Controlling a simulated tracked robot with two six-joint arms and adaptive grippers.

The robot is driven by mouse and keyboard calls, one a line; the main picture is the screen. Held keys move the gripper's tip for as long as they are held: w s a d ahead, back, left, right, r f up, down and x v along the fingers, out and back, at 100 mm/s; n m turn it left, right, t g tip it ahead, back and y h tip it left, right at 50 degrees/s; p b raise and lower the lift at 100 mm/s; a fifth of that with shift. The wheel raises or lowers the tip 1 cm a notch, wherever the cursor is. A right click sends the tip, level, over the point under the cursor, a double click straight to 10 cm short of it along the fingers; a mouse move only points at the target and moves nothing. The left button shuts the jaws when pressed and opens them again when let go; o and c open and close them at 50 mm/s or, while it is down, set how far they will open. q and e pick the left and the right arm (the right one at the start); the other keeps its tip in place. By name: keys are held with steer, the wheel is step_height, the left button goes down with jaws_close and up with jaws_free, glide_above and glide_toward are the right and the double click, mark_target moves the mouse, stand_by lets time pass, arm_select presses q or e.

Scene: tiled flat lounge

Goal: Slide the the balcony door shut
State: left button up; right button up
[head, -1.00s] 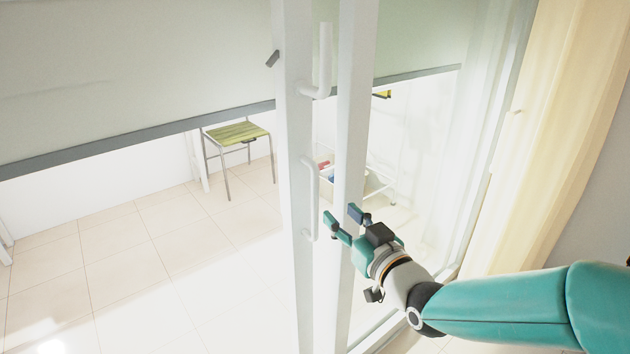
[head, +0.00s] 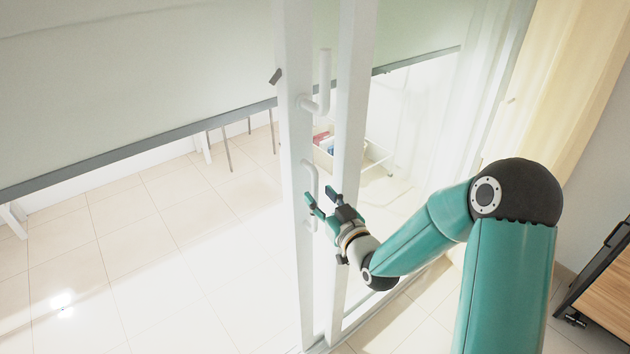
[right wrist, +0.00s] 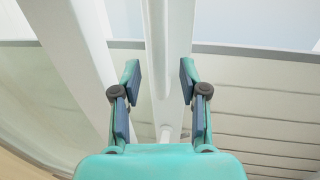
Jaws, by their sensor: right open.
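The balcony door has a white upright frame (head: 291,130) with glass on its left. A white bar handle (head: 311,178) sits low on this frame, and another white handle (head: 324,85) shows higher up. My right gripper (head: 320,199) is open beside the lower handle. In the right wrist view, a white handle bar (right wrist: 158,45) runs between the open fingers of my right gripper (right wrist: 159,76), with a gap on each side. The fingers are not closed on it. My left gripper is not in view.
A second white upright (head: 350,110) stands just right of the door frame. A grey-edged blind (head: 130,90) covers the upper glass. Beyond lie a tiled floor (head: 180,250) and a basket (head: 325,157). A cream curtain (head: 570,80) hangs right, above dark-framed wooden furniture (head: 608,285).

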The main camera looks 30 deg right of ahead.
mark_target(317, 193)
steer(key=shift+w+d+p, duration=0.2)
steer(key=shift+w+p, duration=0.15)
steer(key=shift+w, duration=1.35)
jaws_close()
